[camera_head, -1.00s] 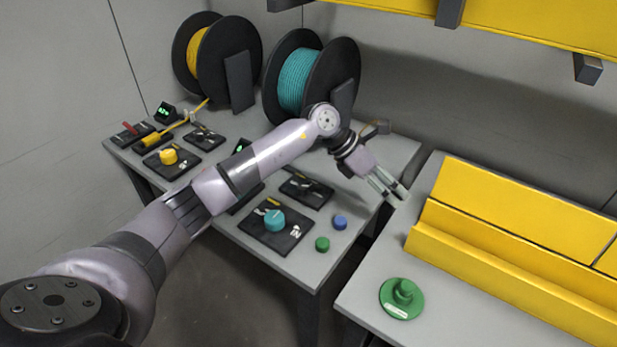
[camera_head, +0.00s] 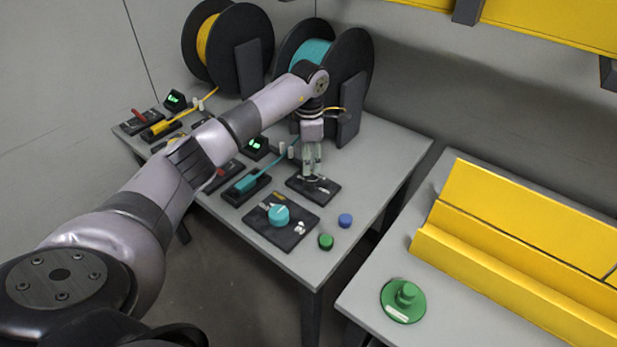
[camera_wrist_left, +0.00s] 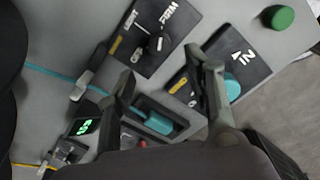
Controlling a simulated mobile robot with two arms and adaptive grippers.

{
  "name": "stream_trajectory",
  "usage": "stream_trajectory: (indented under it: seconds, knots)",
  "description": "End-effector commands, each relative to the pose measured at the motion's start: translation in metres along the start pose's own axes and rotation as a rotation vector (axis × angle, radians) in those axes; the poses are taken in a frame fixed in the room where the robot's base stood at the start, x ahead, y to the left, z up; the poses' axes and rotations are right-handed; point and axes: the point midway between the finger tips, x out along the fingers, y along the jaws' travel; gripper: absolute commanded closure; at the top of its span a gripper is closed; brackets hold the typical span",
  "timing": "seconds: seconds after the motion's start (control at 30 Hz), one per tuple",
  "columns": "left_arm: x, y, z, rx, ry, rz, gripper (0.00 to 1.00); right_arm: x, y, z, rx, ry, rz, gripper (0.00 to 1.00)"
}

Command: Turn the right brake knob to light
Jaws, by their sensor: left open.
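The right brake plate (camera_head: 325,196) is a dark plate on the table below the teal reel. In the left wrist view the plate (camera_wrist_left: 138,62) carries the words LIGHT and FIRM and a small black brake knob (camera_wrist_left: 154,44) with a pale mark. Its exact setting is too small to tell. My left gripper (camera_head: 312,177) points down over this plate and hides much of the knob in the head view. In the left wrist view its two fingers (camera_wrist_left: 163,65) are apart with nothing between them. My right gripper is not in view.
The teal dial (camera_head: 279,215) on its plate stands just in front. A green button (camera_head: 326,241) and a blue button (camera_head: 345,220) sit to the right. The teal reel (camera_head: 358,65) stands behind.

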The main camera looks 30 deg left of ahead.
Motion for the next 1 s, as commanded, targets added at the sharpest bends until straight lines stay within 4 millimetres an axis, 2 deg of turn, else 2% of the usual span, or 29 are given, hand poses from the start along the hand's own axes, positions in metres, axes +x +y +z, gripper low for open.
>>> stream_trajectory:
  seconds: [0.2,0.4,0.6,0.83,1.0]
  knots:
    - [0.046,-0.001,0.001,0.000,0.001,-0.005,0.52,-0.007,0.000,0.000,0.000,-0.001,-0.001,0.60]
    - [0.074,-0.001,0.001,0.000,-0.001,-0.003,0.52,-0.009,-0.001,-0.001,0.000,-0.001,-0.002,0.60]
    - [0.084,0.000,0.001,0.000,-0.002,-0.001,0.52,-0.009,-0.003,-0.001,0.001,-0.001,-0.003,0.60]
    - [0.084,0.000,0.001,0.000,-0.002,-0.001,0.52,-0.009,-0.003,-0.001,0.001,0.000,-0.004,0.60]
    - [0.084,0.000,0.001,0.000,-0.002,-0.001,0.64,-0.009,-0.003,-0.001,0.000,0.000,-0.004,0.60]
